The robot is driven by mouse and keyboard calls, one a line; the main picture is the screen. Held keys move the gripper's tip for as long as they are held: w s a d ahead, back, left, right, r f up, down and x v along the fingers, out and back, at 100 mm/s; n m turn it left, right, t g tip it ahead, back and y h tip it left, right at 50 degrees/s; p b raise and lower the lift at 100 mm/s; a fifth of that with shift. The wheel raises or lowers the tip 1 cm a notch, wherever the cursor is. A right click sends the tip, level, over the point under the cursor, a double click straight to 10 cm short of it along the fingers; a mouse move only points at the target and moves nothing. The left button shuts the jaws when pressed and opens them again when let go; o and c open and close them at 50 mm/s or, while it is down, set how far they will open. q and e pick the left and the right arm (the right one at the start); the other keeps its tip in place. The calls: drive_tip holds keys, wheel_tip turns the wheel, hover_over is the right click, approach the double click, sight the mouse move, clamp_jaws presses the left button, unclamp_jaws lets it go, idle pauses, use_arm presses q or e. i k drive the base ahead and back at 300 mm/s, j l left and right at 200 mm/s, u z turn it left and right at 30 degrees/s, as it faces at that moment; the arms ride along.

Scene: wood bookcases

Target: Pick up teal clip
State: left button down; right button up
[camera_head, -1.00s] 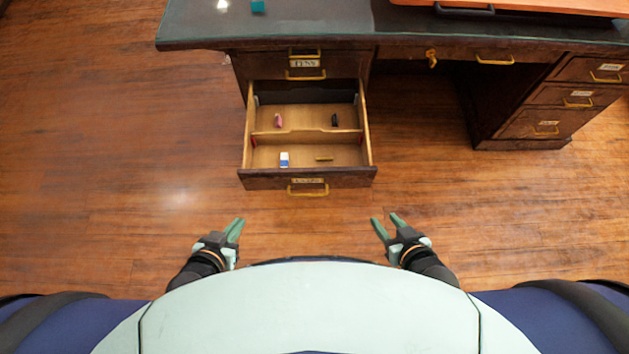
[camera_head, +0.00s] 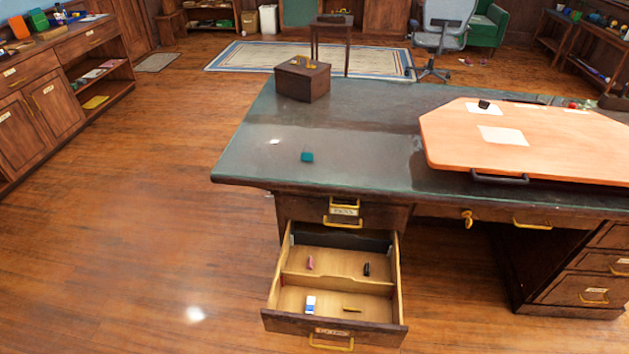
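The teal clip (camera_head: 307,156) lies on the dark glassy top of the desk (camera_head: 250,165), near its front left part. A small white item (camera_head: 275,141) lies on the desktop to its left and a little farther back. Nothing covers the clip. Neither of my grippers shows in the current head view.
An open drawer (camera_head: 336,325) juts out below the desktop, holding several small items, including a blue and white eraser (camera_head: 310,305). A wooden box (camera_head: 302,79) stands behind the clip. An orange board (camera_head: 530,148) covers the right desktop. Floor at left is clear.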

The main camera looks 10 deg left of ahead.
sight(305, 156)
drive_tip(key=i+j, duration=0.1)
drive_tip(key=j, duration=0.25)
drive_tip(key=i+j+z, duration=0.15)
drive_tip(key=j, duration=0.6)
drive_tip(key=i+j+z, duration=0.15)
drive_tip(key=j+z, duration=0.2)
drive_tip(key=j, duration=0.55)
drive_tip(key=i+j+z, duration=0.1)
drive_tip(key=j+z, duration=0.3)
drive_tip(key=j, duration=0.5)
drive_tip(key=k+j+z, duration=0.1)
drive_tip(key=j+z, duration=0.25)
drive_tip(key=j, duration=0.5)
drive_tip(key=i+j+z, duration=0.1)
drive_tip(key=j+z, duration=0.25)
drive_tip(key=j, duration=0.6)
drive_tip(key=i+j+z, duration=0.1)
drive_tip(key=j, duration=0.75)
drive_tip(key=i+z, duration=0.05)
